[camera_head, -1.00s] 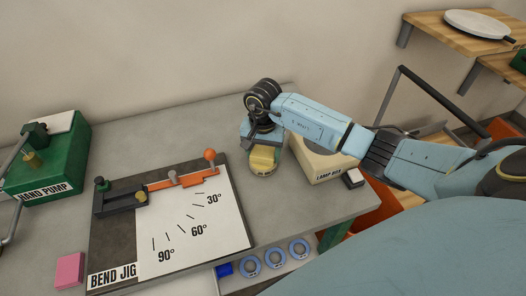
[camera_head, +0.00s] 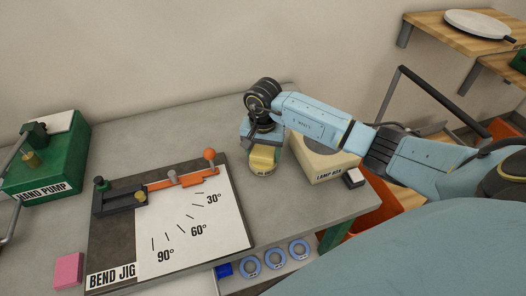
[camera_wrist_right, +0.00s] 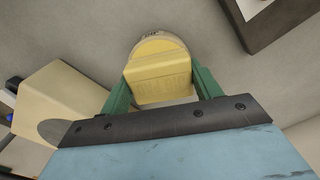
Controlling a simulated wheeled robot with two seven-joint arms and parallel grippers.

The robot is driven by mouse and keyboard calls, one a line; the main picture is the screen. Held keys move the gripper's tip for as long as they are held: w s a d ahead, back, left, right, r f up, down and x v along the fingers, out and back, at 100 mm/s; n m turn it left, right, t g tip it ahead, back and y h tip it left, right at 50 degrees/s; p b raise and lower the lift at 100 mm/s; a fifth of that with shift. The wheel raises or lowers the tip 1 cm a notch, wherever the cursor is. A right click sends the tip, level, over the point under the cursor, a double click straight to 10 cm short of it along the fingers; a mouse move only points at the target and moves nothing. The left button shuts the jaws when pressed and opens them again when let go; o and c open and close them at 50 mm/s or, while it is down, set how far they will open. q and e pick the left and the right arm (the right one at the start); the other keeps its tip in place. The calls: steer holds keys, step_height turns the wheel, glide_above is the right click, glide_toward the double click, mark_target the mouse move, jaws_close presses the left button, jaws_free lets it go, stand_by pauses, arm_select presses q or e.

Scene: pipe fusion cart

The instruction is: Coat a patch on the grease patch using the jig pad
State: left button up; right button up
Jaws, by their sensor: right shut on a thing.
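My right gripper (camera_head: 263,143) is shut on a yellow block-like pad (camera_head: 264,155) at the middle of the grey bench. In the right wrist view the pad (camera_wrist_right: 158,78) sits between the green fingers. A round pale-yellow piece with a small dark label (camera_wrist_right: 153,42) lies right behind the pad; its lettering is too small to read. The pad hides much of it, and I cannot tell whether they touch. A pink block (camera_head: 69,270) lies left of the bend jig board (camera_head: 116,235). No marking shows which block is the jig pad. My left gripper is out of view.
The beige lamp box (camera_head: 320,165) stands right beside my right gripper. The bend jig's orange lever (camera_head: 185,179) and knob are to the left. A green hand pump (camera_head: 50,170) is at the far left. Blue rings (camera_head: 275,258) lie below the bench's front edge. The back of the bench is clear.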

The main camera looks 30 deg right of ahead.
mark_target(263, 152)
steer(key=shift+s+f, duration=0.1)
steer(key=shift+r+p, duration=2.1)
steer(key=shift+r, duration=1.5)
steer(key=shift+a, duration=0.1)
steer(key=shift+a+r+n+b, duration=0.1)
steer(key=shift+a+n+b, duration=0.2)
steer(key=shift+b, duration=0.1)
steer(key=s+a+r+n+b, duration=0.3)
steer(key=s+a+n+b, duration=0.2)
steer(key=a+n+b, duration=0.3)
steer(key=shift+r, duration=0.4)
steer(key=shift+s, duration=0.1)
